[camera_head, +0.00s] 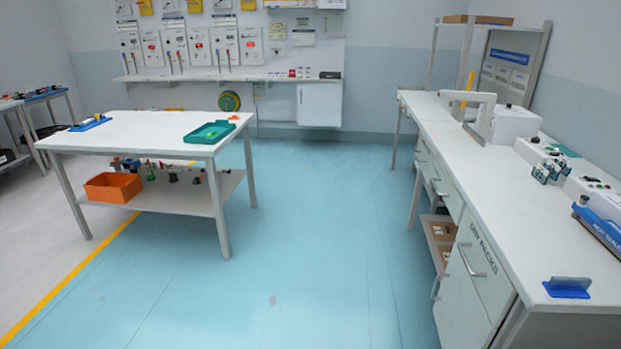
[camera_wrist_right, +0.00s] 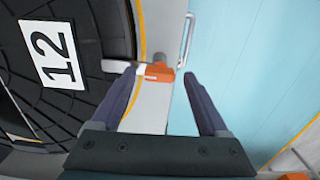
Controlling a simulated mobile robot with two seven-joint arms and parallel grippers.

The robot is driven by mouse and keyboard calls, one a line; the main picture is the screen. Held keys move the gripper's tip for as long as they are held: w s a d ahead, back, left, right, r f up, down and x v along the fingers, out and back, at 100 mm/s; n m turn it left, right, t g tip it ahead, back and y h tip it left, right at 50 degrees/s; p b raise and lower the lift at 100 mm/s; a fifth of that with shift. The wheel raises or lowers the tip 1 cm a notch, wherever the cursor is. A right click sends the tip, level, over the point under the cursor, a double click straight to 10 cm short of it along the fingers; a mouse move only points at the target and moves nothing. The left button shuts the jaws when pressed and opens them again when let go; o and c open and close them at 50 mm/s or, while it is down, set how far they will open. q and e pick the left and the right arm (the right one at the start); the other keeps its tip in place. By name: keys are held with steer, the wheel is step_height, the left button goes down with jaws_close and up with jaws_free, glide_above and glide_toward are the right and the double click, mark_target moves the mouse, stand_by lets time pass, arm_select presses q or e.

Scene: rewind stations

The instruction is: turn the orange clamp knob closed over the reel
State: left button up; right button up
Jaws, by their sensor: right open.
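The orange clamp knob (camera_wrist_right: 158,74) shows in the right wrist view at the edge of the reel, on a light grey strip. A pale bar (camera_wrist_right: 118,66) extends from it leftward over the reel's dark edge. The dark reel (camera_wrist_right: 95,35) fills the left side and carries a white label reading 12. My right gripper (camera_wrist_right: 160,78) is open, with one finger on each side of the knob in the picture. I cannot tell whether the fingers touch it. Neither the knob nor my grippers can be made out in the head view.
A metal handle (camera_wrist_right: 187,40) stands just beyond the knob, with blue floor to the right. In the head view, a white table (camera_head: 150,130) with a green tray (camera_head: 209,132) stands left and a long bench (camera_head: 500,190) right. The blue floor between is clear.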

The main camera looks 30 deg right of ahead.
step_height(320, 180, up, 10)
steer(key=p, duration=0.6)
steer(key=shift+f, duration=0.25)
steer(key=w+a+r+n+t+y, duration=0.1)
steer(key=w+a+r+n, duration=0.35)
steer(key=w+r, duration=0.35)
steer(key=w+a+r+n+t, duration=0.1)
steer(key=w+a+r+n, duration=0.2)
steer(key=w+a+r, duration=0.5)
steer(key=w+d+r+n+p, duration=0.1)
steer(key=w+r+p, duration=0.1)
steer(key=r+p, duration=1.1)
steer(key=w+d+r+n+t+p, duration=0.1)
steer(key=w+r+p, duration=0.2)
steer(key=r+p, duration=0.9)
step_height(320, 180, up, 9)
steer(key=shift+w+d+f+n+t+h+p, duration=0.1)
steer(key=shift+w+d+n+t+h+p, duration=0.1)
steer(key=shift+d+n+t+h+p, duration=0.15)
